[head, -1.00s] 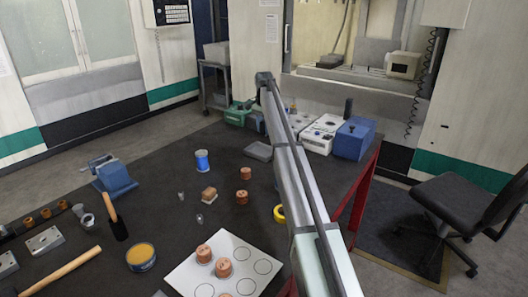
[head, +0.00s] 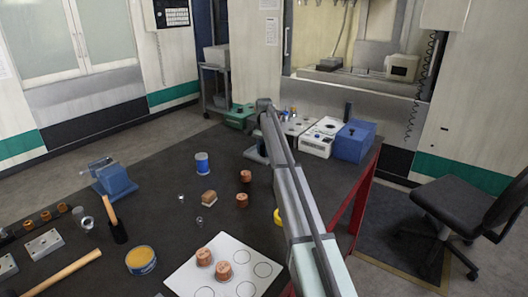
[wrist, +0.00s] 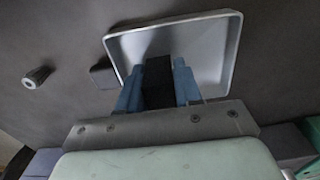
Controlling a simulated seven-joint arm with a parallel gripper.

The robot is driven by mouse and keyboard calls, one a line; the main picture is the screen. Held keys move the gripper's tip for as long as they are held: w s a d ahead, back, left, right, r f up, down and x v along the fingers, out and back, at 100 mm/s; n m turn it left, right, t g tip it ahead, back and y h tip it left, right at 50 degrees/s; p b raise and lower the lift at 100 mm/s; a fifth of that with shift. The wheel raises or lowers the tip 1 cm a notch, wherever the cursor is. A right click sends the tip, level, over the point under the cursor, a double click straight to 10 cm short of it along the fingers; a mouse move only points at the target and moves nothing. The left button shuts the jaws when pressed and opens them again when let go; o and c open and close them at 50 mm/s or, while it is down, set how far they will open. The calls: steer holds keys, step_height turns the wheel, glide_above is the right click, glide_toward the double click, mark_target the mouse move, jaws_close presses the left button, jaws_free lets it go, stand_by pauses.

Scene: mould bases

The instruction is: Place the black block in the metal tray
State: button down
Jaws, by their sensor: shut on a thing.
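The metal tray (wrist: 215,50) is a shallow, light-grey rectangular tray with a raised rim, empty where it shows in the wrist view. My gripper (wrist: 158,66) is shut on the black block (wrist: 157,88), with one blue finger on each side of it. The block and fingers overlap the lower left part of the tray in the wrist view. I cannot tell how high the block is above the tray floor. In the head view my arm hides the block and most or all of the tray.
A small grey cylindrical part (wrist: 37,77) lies left of the tray. A dark square patch (wrist: 103,74) beside the tray's left rim may be an object or a shadow. Copper pieces (head: 242,200), a blue can (head: 202,163) and a blue box (head: 354,141) stand on the dark table.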

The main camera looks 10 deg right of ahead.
steer(key=shift+f, duration=0.2)
steer(key=shift+f, duration=0.15)
steer(key=c, duration=0.8)
jaws_free()
steer(key=shift+o, duration=0.2)
step_height(320, 180, up, 12)
steer(key=shift+r, duration=0.15)
